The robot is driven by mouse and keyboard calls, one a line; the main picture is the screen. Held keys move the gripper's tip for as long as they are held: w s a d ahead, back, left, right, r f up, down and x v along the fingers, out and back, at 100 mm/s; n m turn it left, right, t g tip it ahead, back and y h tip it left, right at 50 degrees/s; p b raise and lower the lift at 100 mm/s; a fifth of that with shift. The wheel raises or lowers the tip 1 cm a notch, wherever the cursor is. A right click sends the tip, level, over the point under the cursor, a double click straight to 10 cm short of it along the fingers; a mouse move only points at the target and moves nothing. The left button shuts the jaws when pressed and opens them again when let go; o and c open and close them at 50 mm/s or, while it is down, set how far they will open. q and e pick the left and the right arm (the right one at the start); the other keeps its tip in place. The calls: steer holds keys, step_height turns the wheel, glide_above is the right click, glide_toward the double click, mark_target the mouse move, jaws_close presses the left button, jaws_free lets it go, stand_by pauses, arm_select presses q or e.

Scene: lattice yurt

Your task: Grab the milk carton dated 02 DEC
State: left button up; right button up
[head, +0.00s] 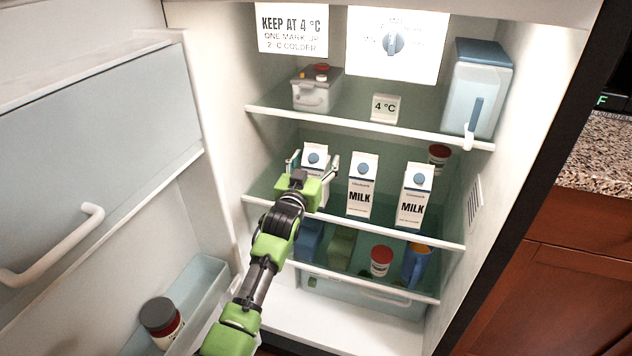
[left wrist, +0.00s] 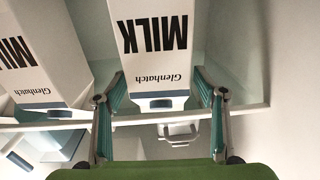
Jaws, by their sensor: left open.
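Three white milk cartons with blue caps stand upright in a row on the fridge's middle shelf: a left carton (head: 314,153), a middle carton (head: 360,187) and a right carton (head: 415,192). No date can be read on any of them. My left gripper (head: 313,166) is open at the left carton, with one finger on each side of it. In the left wrist view, upside down, the left carton (left wrist: 155,50) shows between the spread fingers, and the middle carton (left wrist: 32,70) is to its left. My arm hides most of the left carton in the head view.
A red-lidded jar (head: 438,155) stands behind the right carton. The open door (head: 90,150) is at the left. The shelf edge (head: 350,222) runs below the cartons.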

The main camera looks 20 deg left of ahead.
arm_select(q)
steer(key=shift+w, duration=0.25)
jaws_close()
steer(key=shift+r, duration=0.2)
